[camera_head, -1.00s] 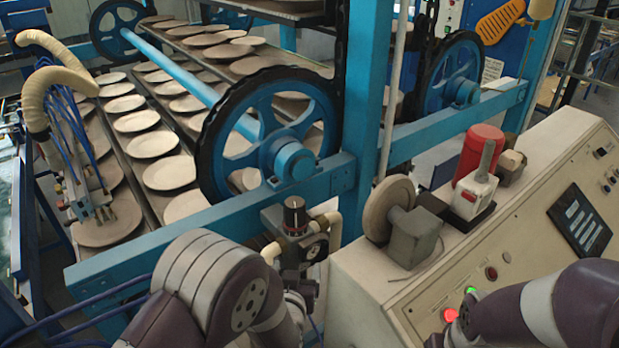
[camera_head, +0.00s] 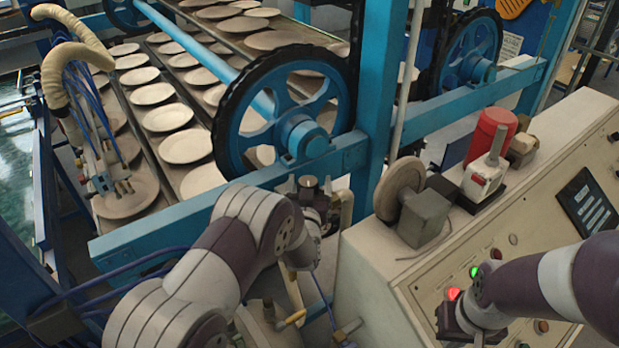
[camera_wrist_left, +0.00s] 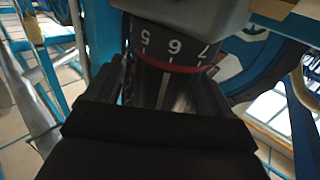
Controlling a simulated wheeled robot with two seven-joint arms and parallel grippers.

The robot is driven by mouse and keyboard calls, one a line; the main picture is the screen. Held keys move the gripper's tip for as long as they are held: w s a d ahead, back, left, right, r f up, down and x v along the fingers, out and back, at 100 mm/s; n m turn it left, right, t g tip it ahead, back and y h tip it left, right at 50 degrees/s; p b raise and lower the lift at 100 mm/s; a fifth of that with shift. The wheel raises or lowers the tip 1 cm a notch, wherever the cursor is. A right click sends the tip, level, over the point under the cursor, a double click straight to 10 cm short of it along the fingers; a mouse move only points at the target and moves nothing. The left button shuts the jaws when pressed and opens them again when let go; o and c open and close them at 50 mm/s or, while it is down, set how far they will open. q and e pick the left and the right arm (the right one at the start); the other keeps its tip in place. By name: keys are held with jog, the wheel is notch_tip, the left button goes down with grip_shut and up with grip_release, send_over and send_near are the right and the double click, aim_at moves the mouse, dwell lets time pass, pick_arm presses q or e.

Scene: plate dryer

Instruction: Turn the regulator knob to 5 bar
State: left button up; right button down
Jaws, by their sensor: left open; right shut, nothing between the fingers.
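The regulator knob (camera_wrist_left: 165,88) is dark, with pale lines along its side. In the left wrist view it sits below a red ring and a dark scale (camera_wrist_left: 170,48) with white numbers 5, 6 and 7. The 6 is near the middle; I cannot tell the exact setting. My left gripper (camera_wrist_left: 160,98) is open, with its fingers on either side of the knob; contact is unclear. In the head view my left arm largely hides the regulator. My right gripper (camera_head: 452,322) is shut and empty by the control panel, partly hidden by its arm.
A blue beam (camera_head: 230,195) and spoked wheel (camera_head: 285,115) stand behind the regulator. Plates (camera_head: 186,146) lie in rows on the dryer. The control console (camera_head: 375,270) stands right, carrying a red cylinder (camera_head: 491,133) and lit red (camera_head: 454,293) and green (camera_head: 474,272) buttons.

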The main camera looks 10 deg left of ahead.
pick_arm(q)
jog(key=shift+w+a+f, duration=0.15)
jog(key=shift+w+a, duration=0.1)
jog(key=shift+w, duration=0.25)
jog(key=shift+d, duration=0.1)
jog(key=c, duration=1)
jog(key=shift+o, duration=0.2)
jog(key=n+y+b, duration=0.2)
jog(key=y, duration=0.1)
jog(key=shift+s+f+g+b, duration=0.1)
jog(key=shift+f+g+b, duration=0.05)
jog(key=shift+g+b, duration=0.15)
jog(key=n+y, duration=0.1)
jog(key=n+g+y+b, duration=0.1)
jog(key=y, duration=0.1)
jog(key=shift+a, duration=0.25)
jog(key=shift+s+a+n+g+y+b, duration=0.1)
jog(key=shift+n+g+y+b, duration=0.35)
jog(key=shift+y, duration=0.2)
jog(key=shift+s+a+n+g+y+b, duration=0.1)
jog(key=shift+n+g+y+b, duration=0.3)
jog(key=shift+y, duration=0.25)
jog(key=shift+r, duration=0.2)
